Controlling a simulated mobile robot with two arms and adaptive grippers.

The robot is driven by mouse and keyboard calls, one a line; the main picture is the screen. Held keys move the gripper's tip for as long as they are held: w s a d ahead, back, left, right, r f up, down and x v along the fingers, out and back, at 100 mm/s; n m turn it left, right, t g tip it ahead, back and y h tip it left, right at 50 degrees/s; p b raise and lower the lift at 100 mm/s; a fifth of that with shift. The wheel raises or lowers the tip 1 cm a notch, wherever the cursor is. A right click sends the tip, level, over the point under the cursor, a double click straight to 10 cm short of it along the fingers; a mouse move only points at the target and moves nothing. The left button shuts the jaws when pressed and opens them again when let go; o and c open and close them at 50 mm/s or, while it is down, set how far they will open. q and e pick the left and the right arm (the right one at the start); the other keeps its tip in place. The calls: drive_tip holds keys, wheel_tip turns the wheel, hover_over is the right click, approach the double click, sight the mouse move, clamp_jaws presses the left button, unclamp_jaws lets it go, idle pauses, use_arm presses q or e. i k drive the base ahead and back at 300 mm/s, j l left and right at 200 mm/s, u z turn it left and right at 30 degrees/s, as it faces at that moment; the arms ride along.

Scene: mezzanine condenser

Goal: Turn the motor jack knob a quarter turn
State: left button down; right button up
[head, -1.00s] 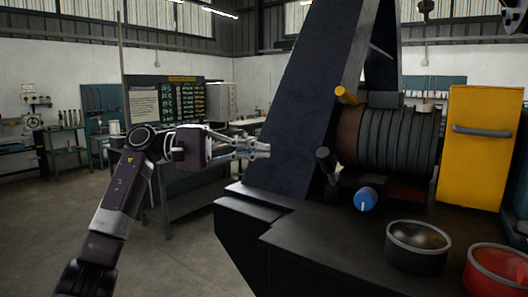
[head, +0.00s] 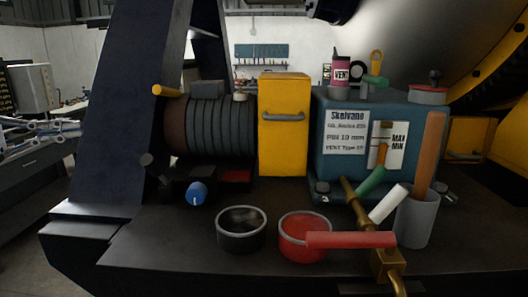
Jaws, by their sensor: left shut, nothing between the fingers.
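A round blue knob (head: 197,194) with a white mark at its lower edge sits low in front of the ribbed motor (head: 212,126). It looks like the motor jack knob. The white mark points downward. My left gripper (head: 78,128) is at the left edge of the head view, well to the left of the knob and apart from it. Its fingers are shut and empty. My right gripper is not in view.
A dark beam (head: 115,120) rises between my left gripper and the motor. A black bowl (head: 241,230) and a red bowl (head: 305,236) stand on the dark deck (head: 170,245). A red-handled valve (head: 350,240) and a grey cup (head: 415,220) are to the right.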

sight(196, 194)
drive_tip(key=k+j, duration=0.1)
drive_tip(key=j, duration=0.25)
drive_tip(key=k+j, duration=0.15)
drive_tip(key=j, duration=0.15)
drive_tip(key=k+j, duration=0.1)
drive_tip(key=j, duration=0.25)
drive_tip(key=k+j, duration=0.15)
drive_tip(key=j, duration=0.15)
